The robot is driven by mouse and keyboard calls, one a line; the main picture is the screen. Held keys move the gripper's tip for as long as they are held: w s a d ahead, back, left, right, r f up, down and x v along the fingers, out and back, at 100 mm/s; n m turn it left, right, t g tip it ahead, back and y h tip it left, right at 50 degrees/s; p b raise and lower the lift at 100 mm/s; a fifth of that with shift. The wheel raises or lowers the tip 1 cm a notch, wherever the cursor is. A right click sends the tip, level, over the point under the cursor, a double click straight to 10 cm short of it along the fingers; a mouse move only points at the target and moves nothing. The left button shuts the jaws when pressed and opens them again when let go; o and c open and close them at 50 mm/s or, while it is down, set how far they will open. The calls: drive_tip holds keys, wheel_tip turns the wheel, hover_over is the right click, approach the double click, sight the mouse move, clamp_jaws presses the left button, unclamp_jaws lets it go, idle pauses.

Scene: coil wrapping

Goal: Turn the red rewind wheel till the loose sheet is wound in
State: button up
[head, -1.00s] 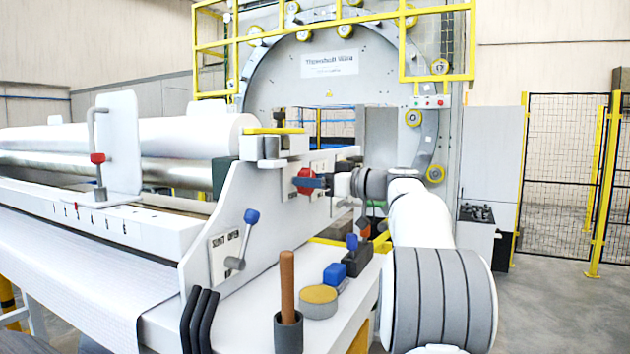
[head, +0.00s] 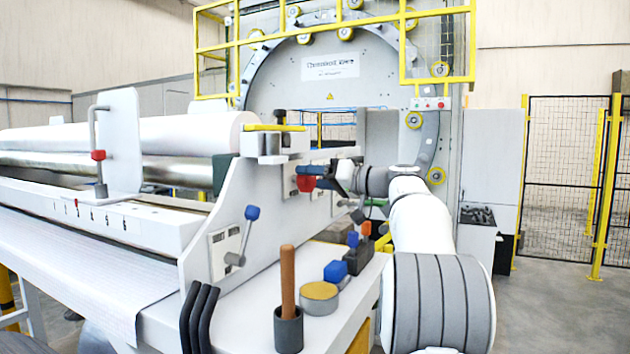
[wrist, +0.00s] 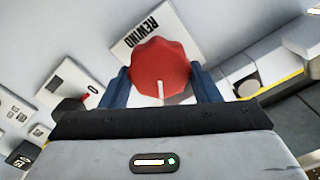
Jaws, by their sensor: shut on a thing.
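The red rewind wheel (head: 306,184) is on the white end plate of the machine in the head view. It fills the middle of the wrist view (wrist: 160,66), beside a REWIND label, with a pale mark at its lower edge. My gripper (head: 312,172) is shut on the wheel, with one blue finger on each side of it in the wrist view (wrist: 162,88). In the head view the near finger lies above the red part. The loose sheet (head: 90,278) is pale and finely lined, and slopes down at the front left. Its lower end is partly out of view.
A blue-knobbed lever (head: 252,213) stands on the end plate below the wheel. A wooden-handled tool (head: 287,285) in a dark cup, a round yellow-topped tin (head: 319,298) and blue-topped items crowd the shelf below my arm. A white roll (head: 170,133) lies behind.

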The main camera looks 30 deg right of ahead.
drive_tip(key=m, duration=0.4)
drive_tip(key=shift+d+m+p, duration=0.1)
drive_tip(key=shift+m+p, duration=0.2)
drive_tip(key=m+p, duration=0.1)
drive_tip(key=m, duration=0.3)
drive_tip(key=shift+w+m, duration=0.1)
drive_tip(key=shift+m, duration=0.2)
drive_tip(key=m+p, duration=0.2)
drive_tip(key=m, duration=0.2)
drive_tip(key=shift+f, duration=0.1)
drive_tip(key=shift+f+m+p, duration=0.2)
drive_tip(key=shift+m+p, duration=0.85)
drive_tip(key=shift+m, duration=0.95)
drive_tip(key=o, duration=1)
drive_tip(key=shift+f, duration=0.1)
drive_tip(key=shift+d, duration=0.1)
